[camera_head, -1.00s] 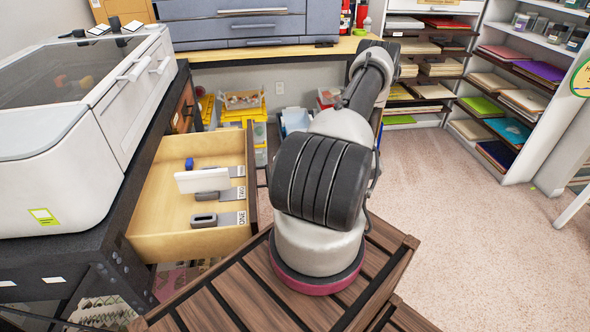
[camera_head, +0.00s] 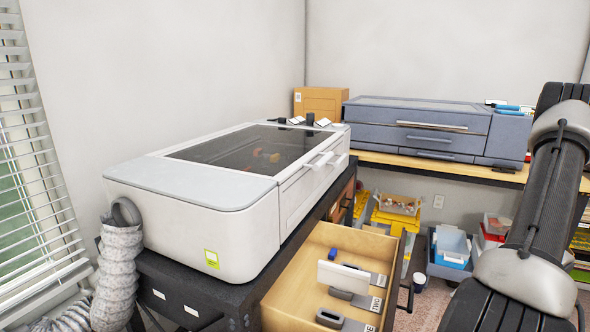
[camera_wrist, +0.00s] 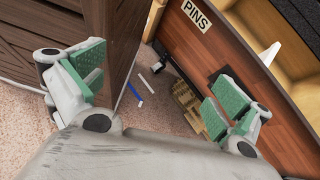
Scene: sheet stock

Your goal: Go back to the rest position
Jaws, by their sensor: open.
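My gripper (camera_wrist: 155,92) shows in the wrist view with its green-padded fingers wide apart and nothing between them. It hangs over the carpet, between a dark plank-sided wooden box on the left and a brown wooden panel with a PINS label (camera_wrist: 196,16) on the right. In the head view only links of my arm show, at the right edge; the gripper itself is outside that view.
An open wooden drawer (camera_head: 318,248) juts out beneath the white machine (camera_head: 215,190). It holds a white card (camera_head: 343,277) standing upright in a grey holder, and a small blue object (camera_head: 332,253). A grey drawer unit (camera_head: 420,128) stands on the back bench.

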